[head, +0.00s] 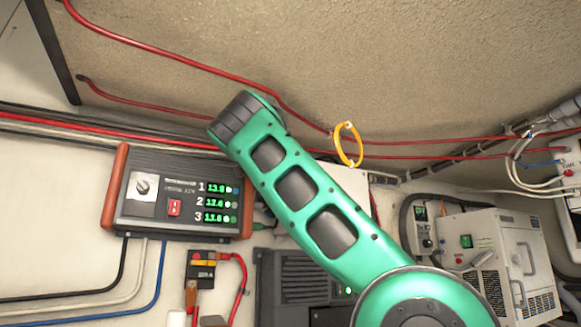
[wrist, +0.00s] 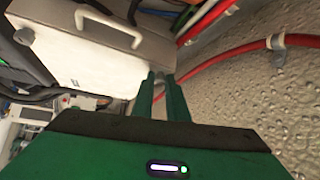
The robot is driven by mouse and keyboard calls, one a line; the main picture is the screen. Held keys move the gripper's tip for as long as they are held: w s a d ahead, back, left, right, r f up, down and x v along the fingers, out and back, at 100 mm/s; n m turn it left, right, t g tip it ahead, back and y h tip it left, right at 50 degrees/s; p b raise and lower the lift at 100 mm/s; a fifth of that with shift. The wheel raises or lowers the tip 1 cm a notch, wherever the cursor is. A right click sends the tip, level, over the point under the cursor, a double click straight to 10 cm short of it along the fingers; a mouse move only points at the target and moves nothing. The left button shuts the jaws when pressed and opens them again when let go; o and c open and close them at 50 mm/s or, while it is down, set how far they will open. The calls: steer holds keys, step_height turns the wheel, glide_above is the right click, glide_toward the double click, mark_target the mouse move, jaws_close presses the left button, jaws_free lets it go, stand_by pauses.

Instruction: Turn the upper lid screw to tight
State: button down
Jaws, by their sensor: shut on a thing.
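A white box front or lid (wrist: 85,60) with a grey edge and a pale handle fills the upper left of the wrist view. My gripper (wrist: 159,76) reaches to the edge of this box. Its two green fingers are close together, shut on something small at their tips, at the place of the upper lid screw. The screw itself is hidden by the fingertips, so I cannot tell how it is turned. In the head view my green arm covers the gripper and most of a pale box behind it (head: 352,181).
A red cable (wrist: 210,63) runs close to the right of my fingers along a rough wall. In the head view a control unit (head: 180,190) with green displays hangs at left, a yellow ring (head: 338,143) hangs from red cables, and a grey machine (head: 480,250) stands at right.

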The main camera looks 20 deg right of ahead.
steer(key=shift+d, duration=0.2)
steer(key=c, duration=1.7)
jaws_free()
steer(key=shift+d, duration=0.1)
steer(key=shift+c, duration=0.2)
steer(key=v, duration=1)
steer(key=shift+s+a+f, duration=0.2)
steer(key=shift+a, duration=0.05)
